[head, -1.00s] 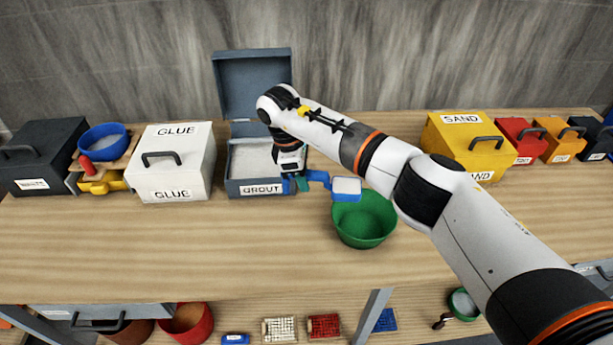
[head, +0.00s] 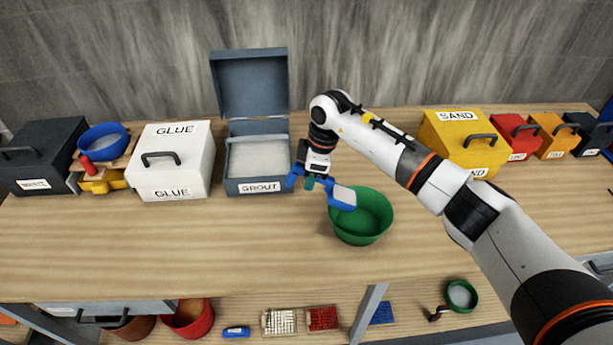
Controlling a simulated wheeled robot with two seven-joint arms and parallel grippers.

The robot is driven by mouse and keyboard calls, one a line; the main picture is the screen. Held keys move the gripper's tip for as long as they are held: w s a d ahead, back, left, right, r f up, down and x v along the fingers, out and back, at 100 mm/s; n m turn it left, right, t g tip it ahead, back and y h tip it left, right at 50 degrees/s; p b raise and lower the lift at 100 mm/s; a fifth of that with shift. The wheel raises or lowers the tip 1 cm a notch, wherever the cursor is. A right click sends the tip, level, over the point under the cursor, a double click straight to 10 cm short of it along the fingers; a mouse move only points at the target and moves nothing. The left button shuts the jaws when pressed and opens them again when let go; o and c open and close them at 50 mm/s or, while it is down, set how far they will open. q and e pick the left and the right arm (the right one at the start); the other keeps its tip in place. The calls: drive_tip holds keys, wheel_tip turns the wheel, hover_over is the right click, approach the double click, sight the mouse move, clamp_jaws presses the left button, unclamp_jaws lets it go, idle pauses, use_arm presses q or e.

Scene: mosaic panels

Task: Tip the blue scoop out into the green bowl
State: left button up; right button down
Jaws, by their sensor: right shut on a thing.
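The blue scoop (head: 343,196) holds a pale load and is over the back left rim of the green bowl (head: 363,228). The scoop looks slightly tilted in the picture; I cannot tell whether it touches the rim. My right gripper (head: 310,181) is shut on the scoop's blue handle, to the left of the bowl. The bowl stands upright on the table, and the part of its inside that I see looks empty. My left gripper is not in view.
The open grey GROUT box (head: 258,186) with pale powder stands left of my right gripper. The white GLUE box (head: 170,163) is farther left. The yellow SAND box (head: 462,145) stands at the back right. The wooden table front (head: 200,245) is clear.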

sight(335, 180)
drive_tip(key=shift+d+r+y, duration=0.25)
drive_tip(key=shift+r+y, duration=0.05)
drive_tip(key=shift+r, duration=0.05)
drive_tip(key=shift+d+r+y, duration=0.25)
drive_tip(key=shift+r+y, duration=0.15)
drive_tip(key=shift+y, duration=0.2)
drive_tip(key=shift+s+d+r+t+y+b, duration=0.1)
drive_tip(key=shift+d+r+t+y+b, duration=0.1)
drive_tip(key=shift+d+y+b, duration=0.35)
drive_tip(key=shift+s+d+r+t+y+b, duration=0.1)
drive_tip(key=shift+d+r+y+b, duration=0.1)
drive_tip(key=shift+d+y+b, duration=0.35)
drive_tip(key=d+r+y+b, duration=0.1)
drive_tip(key=d+y+b, duration=0.1)
drive_tip(key=b, duration=0.1)
drive_tip(key=shift+s+r+b, duration=0.1)
drive_tip(key=shift+r+b, duration=0.05)
drive_tip(key=shift+b, duration=0.15)
drive_tip(key=shift+d+r+y, duration=0.1)
drive_tip(key=shift+d+y, duration=0.1)
drive_tip(key=shift+y, duration=0.2)
drive_tip(key=s+d+f+t+y+b, duration=0.1)
drive_tip(key=d+y+b, duration=0.7)
drive_tip(key=d+y, duration=0.2)
drive_tip(key=shift+s+d+f+t+b, duration=0.3)
drive_tip(key=shift+d+f+b, duration=0.1)
drive_tip(key=shift+d, duration=0.5)
